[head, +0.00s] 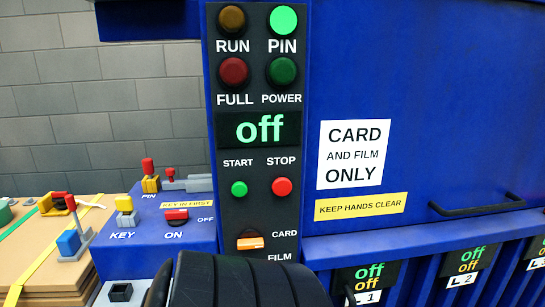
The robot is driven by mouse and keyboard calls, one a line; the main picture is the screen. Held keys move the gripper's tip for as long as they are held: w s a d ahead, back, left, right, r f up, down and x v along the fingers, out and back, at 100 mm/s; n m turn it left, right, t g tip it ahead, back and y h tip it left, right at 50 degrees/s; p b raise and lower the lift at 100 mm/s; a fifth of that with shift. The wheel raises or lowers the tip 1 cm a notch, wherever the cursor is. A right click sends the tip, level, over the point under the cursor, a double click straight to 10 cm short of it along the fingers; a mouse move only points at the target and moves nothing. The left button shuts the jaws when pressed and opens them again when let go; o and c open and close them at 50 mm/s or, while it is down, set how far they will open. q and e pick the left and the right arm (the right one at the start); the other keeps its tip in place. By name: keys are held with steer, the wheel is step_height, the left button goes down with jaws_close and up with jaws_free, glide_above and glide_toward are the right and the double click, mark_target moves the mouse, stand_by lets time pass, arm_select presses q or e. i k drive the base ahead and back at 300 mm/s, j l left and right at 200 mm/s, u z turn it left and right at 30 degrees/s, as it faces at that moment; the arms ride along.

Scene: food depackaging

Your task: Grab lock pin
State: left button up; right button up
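A red-topped upright pin (148,167) stands in a yellow block beside the word PIN, on top of the blue control box (140,240). Just right of it is a grey bar with a small red knob (169,175); I cannot tell whether this bar is part of the pin. The PIN lamp on the tall dark panel (257,150) glows bright green. A black ribbed part of my own arm fills the bottom centre. No fingertips of either gripper show, and nothing touches the pin.
The control box also carries a yellow key (125,211) and a red ON/OFF switch (176,215). The panel display reads off. The big blue machine (440,100) fills the right. Cardboard (40,245) with a red-handled blue tool (72,232) lies left.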

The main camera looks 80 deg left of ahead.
mark_target(148, 165)
steer(key=k+u, duration=0.1)
steer(key=u, duration=1.4)
